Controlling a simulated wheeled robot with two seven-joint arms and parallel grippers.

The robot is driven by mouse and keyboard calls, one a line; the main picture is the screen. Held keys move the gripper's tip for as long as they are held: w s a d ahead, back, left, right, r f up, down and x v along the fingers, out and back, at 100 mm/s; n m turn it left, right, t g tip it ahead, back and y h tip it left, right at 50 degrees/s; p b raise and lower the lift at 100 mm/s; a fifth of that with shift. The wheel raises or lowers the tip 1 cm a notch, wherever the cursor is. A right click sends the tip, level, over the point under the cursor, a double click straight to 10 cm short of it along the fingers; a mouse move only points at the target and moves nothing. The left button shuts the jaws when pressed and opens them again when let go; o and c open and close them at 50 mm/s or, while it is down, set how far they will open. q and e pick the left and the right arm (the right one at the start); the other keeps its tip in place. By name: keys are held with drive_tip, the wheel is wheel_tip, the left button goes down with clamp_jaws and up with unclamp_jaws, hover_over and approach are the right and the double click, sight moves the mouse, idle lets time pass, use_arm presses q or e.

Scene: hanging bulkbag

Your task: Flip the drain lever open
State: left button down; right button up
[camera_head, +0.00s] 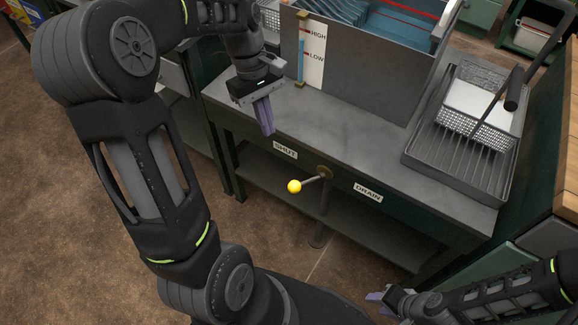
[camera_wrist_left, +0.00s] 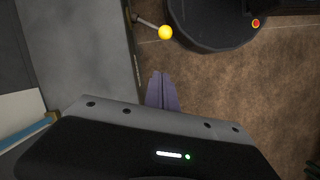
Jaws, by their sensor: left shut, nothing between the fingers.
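The drain lever (camera_head: 314,181) is a short metal arm with a yellow ball knob (camera_head: 294,187) on the front of the bench. It points left, toward the SHUT label (camera_head: 285,150); the DRAIN label (camera_head: 368,192) is to its right. My left gripper (camera_head: 267,128) is shut and empty, above the bench's front edge, up and left of the knob and apart from it. In the left wrist view its purple fingers (camera_wrist_left: 161,90) are together, and the yellow knob (camera_wrist_left: 165,32) is beyond the tips. My right gripper (camera_head: 378,297) is low at the right; its finger gap is unclear.
A tank with a HIGH/LOW level gauge (camera_head: 312,55) stands on the bench (camera_head: 340,137). A wire basket (camera_head: 483,105) with a long black-ended handle sits on a ribbed tray (camera_head: 420,155) at the right. Free floor lies in front of the bench.

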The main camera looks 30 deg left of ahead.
sight(306, 182)
use_arm(q)
drive_tip(key=shift+f, duration=0.1)
